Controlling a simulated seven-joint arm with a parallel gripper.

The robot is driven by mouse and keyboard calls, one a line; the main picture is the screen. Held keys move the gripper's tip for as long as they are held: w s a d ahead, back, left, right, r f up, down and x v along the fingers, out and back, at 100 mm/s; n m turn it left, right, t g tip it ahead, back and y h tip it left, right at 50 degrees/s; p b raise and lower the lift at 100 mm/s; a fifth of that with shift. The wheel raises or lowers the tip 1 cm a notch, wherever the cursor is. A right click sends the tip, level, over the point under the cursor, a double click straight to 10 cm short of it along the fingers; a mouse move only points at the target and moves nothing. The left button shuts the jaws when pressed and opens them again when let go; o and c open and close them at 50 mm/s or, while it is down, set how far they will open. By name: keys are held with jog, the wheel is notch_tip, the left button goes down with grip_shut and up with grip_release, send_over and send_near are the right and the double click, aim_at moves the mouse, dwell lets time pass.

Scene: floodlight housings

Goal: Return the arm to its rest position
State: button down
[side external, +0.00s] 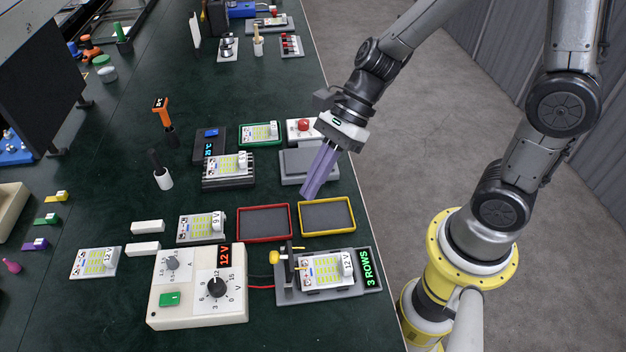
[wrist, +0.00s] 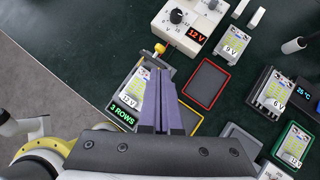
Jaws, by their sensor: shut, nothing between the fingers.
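My gripper (side external: 319,172) has long purple fingers that are shut together with nothing between them. In the side external view it hangs over the table's right part, its tips above the area between the grey block and the yellow-rimmed tray (side external: 328,232). In the wrist view the closed fingers (wrist: 163,92) point toward the test fixture with a "3 ROWS" display (wrist: 123,117). A floodlight panel marked 12 V (side external: 325,270) sits in that fixture. The arm is bent and raised off the table.
A power supply (side external: 198,285) reading 12 V stands left of the fixture, joined by a red wire. A red-rimmed tray (side external: 265,236) is empty. A 9 V panel (side external: 201,228), another 12 V panel (side external: 95,262) and a grey block (side external: 308,166) lie nearby.

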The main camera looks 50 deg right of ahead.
jog(key=s+d+r+n+t+h, duration=0.25)
jog(key=s+d+r+n, duration=0.2)
jog(key=r+n, duration=0.35)
jog(key=s+d+r+n+t+h, duration=0.2)
jog(key=s+d+n+h, duration=0.3)
jog(key=d+n, duration=0.4)
jog(key=s+n, duration=0.1)
jog(key=n, duration=0.3)
jog(key=shift+s+d+r, duration=0.15)
jog(key=shift+s+d, duration=0.05)
jog(key=shift+d, duration=0.05)
